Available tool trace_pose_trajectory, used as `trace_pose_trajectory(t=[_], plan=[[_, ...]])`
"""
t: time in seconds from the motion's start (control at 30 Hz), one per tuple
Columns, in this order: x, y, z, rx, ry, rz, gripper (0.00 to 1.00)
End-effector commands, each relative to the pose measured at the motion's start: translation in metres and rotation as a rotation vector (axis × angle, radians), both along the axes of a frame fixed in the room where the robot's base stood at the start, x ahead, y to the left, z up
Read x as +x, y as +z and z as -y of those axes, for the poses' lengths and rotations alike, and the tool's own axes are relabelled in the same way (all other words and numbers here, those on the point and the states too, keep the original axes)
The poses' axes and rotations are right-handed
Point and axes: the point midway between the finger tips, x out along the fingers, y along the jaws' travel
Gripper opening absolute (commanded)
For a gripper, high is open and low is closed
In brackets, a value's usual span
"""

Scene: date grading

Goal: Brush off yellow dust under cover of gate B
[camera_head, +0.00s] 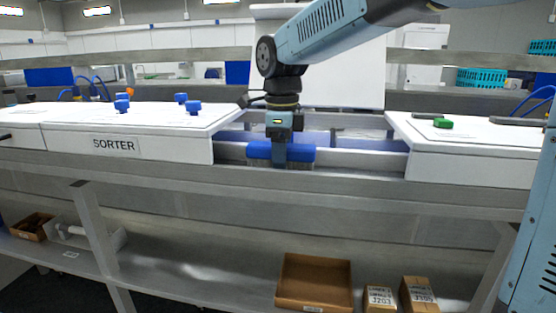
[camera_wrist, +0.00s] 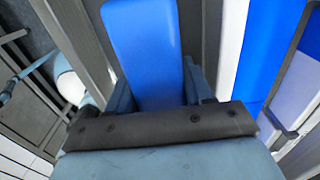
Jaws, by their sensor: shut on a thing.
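My gripper (camera_head: 280,150) is shut on a blue-backed brush (camera_head: 262,150) with dark bristles pointing down. It holds the brush in the open gap of the sorter (camera_head: 180,145), between two white covered sections. In the wrist view the brush's blue back (camera_wrist: 143,45) lies between my fingers. A large white panel (camera_head: 345,75) stands upright behind the gap, partly hidden by my arm; it looks like a raised cover. No gate B label is readable. I see no yellow dust; the brush and my gripper hide part of the gap. I cannot tell whether the bristles touch a surface.
Blue knobs (camera_head: 193,106) stand on the left white cover (camera_head: 130,116). A green-headed item (camera_head: 443,123) lies on the right cover (camera_head: 475,140). A grey rail (camera_head: 360,187) runs along the front. An open brown box (camera_head: 314,283) and smaller cartons (camera_head: 380,298) sit on the lower shelf.

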Motion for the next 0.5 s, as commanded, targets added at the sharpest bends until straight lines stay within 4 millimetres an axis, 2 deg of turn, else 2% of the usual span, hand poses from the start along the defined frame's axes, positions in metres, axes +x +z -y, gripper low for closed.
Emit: trace_pose_trajectory(t=[0.5], plan=[[0.000,0.043,0.000,0.002,0.000,0.002,0.18]])
